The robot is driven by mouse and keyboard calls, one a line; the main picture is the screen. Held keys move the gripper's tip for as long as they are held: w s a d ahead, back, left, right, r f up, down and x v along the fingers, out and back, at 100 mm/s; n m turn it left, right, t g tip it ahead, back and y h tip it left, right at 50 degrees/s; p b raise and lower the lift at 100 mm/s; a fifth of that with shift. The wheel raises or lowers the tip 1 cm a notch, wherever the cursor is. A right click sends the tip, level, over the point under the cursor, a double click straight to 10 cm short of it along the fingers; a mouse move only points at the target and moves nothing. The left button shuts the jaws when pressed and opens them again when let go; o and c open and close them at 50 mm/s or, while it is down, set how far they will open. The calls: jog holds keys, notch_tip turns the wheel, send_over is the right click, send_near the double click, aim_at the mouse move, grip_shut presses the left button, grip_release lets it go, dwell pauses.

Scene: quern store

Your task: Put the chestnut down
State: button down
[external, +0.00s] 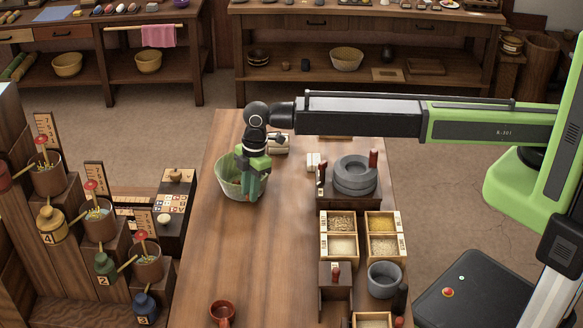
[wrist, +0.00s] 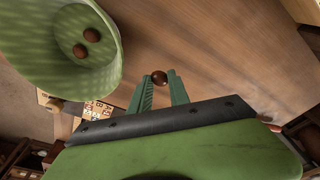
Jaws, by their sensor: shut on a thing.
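My gripper (wrist: 160,88) is shut on a chestnut (wrist: 159,77), a small round dark brown nut between the green fingertips in the wrist view. In the external view my gripper (external: 252,196) points down in front of the right side of a green bowl (external: 229,180) on the wooden table, and the chestnut cannot be made out there. In the wrist view the bowl (wrist: 112,70) is at upper left, with two brown chestnuts (wrist: 86,43) inside. The held chestnut is outside the bowl's rim in that view, to its right. Its height above the table is hard to tell.
The wooden table (external: 270,260) is clear in the middle. A stone quern (external: 354,175) and grain boxes (external: 340,245) line its right side. A red-brown mug (external: 222,313) stands near the front. Stepped shelves with pots (external: 100,222) stand at left.

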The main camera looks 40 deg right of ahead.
jog(key=d+r, duration=0.1)
jog(key=w+d+r+p, duration=0.1)
jog(key=d, duration=0.1)
jog(key=d+r+p, duration=0.1)
jog(key=shift+w+d, duration=0.15)
jog(key=shift+d, duration=0.25)
jog(key=shift+n, duration=0.3)
jog(key=w+d+r+p, duration=0.3)
jog(key=w+d, duration=0.7)
jog(key=d, duration=0.4)
jog(key=a+f+b, duration=0.2)
jog(key=a, duration=0.2)
jog(key=a+f+b, duration=0.2)
jog(key=a, duration=0.1)
jog(key=s+a+f+b, duration=0.1)
jog(key=a+f+b, duration=0.2)
jog(key=a, duration=0.1)
jog(key=shift+s+a, duration=0.1)
jog(key=shift+a, duration=0.5)
notch_tip(320, 180, down, 4)
jog(key=b, duration=0.4)
jog(key=shift+f, duration=0.2)
jog(key=c, duration=1.2)
grip_release()
jog(key=shift+c, duration=0.2)
